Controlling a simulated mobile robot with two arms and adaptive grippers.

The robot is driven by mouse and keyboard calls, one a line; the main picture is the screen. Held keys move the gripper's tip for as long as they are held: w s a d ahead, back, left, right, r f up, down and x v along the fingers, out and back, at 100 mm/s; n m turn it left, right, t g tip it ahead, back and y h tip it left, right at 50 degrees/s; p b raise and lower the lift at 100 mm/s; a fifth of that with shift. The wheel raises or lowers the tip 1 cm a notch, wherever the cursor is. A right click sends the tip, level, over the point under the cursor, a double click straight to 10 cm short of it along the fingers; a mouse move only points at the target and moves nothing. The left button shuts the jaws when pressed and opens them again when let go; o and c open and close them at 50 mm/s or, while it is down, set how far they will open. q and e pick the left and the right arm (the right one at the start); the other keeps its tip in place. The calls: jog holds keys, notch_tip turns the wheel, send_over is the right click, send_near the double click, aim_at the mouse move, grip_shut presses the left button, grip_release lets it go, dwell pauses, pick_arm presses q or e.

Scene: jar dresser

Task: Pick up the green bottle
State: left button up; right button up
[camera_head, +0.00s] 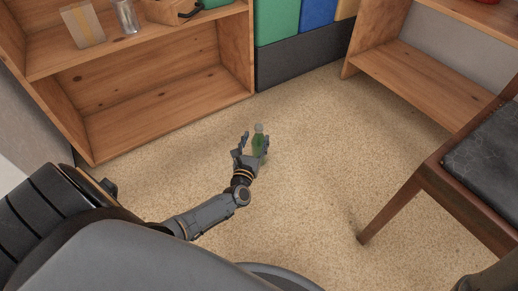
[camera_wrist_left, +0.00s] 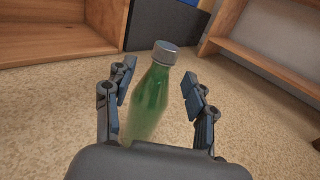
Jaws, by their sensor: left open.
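A green bottle (camera_head: 259,143) with a grey cap stands on the carpet in the middle of the head view. In the left wrist view the bottle (camera_wrist_left: 150,98) is between the two fingers, a little nearer the left finger, and its lower end is hidden behind my gripper body. My left gripper (camera_head: 254,143) is open around the bottle. In the left wrist view a gap shows between the bottle and the right finger of my gripper (camera_wrist_left: 157,88); whether the left finger touches it I cannot tell.
A wooden shelf unit (camera_head: 160,112) stands at the left, with a glass (camera_head: 126,16) and a basket (camera_head: 172,10) on it. Another wooden shelf (camera_head: 410,80) is at the right. A chair (camera_head: 450,185) with a dark cushion stands at the right. The carpet around the bottle is clear.

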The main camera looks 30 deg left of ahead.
aim_at(258, 134)
pick_arm(q)
jog(key=b+x, duration=0.1)
jog(key=x, duration=0.3)
jog(key=shift+w+r, duration=0.15)
grip_shut()
